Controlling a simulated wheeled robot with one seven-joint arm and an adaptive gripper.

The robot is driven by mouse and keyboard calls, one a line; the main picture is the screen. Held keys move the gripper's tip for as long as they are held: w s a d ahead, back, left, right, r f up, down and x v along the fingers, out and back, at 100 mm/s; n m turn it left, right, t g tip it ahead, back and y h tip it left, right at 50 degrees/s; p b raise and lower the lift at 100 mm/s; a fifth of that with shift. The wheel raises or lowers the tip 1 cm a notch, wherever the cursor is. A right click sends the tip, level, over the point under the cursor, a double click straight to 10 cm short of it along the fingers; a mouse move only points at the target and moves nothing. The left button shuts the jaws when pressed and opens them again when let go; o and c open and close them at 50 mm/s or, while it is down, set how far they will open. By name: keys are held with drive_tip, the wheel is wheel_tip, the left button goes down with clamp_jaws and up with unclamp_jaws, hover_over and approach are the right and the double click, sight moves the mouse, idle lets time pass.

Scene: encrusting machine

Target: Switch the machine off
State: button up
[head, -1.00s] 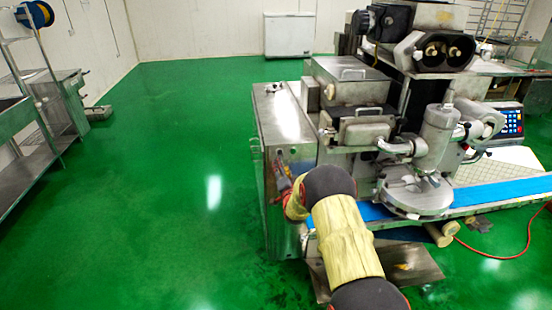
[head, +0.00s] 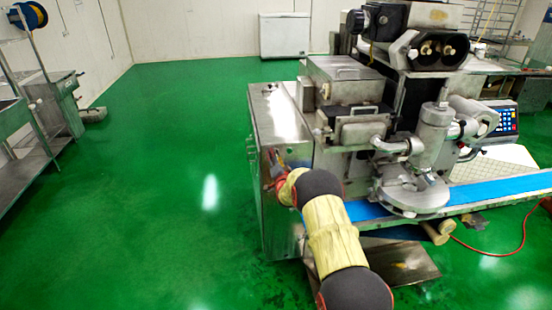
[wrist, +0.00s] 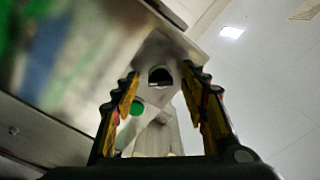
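The encrusting machine (head: 405,140) stands at the right in the head view, with a steel cabinet (head: 281,125) at its left end. My arm reaches to this cabinet's front face. My gripper's fingertips are hard to make out there. In the wrist view my gripper (wrist: 163,85) is open, with its two fingers well apart and nothing held between them. Between and beyond the fingers is a steel face with a dark round control (wrist: 160,76) and a green round button (wrist: 137,107) below it to the left. I cannot tell whether the fingers touch anything.
A blue conveyor belt (head: 490,190) runs out to the right, near a keypad panel (head: 506,122). A red cable (head: 500,252) lies on the floor at the right. A steel rack (head: 35,160) stands at the far left. The green floor (head: 170,190) between is clear.

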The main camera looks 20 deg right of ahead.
drive_tip(key=shift+c, duration=1.1)
drive_tip(key=c, duration=0.7)
clamp_jaws()
drive_tip(key=shift+f+n+b, duration=0.15)
drive_tip(key=shift+n+b, duration=0.15)
drive_tip(key=shift+b, duration=0.15)
drive_tip(key=shift+s+d+n+b, duration=0.1)
drive_tip(key=shift+d+n+b, duration=0.05)
drive_tip(key=shift+n+b, duration=3.85)
drive_tip(key=shift+d+n+b, duration=0.15)
drive_tip(key=shift+n+b, duration=3.2)
drive_tip(key=shift+n, duration=1.25)
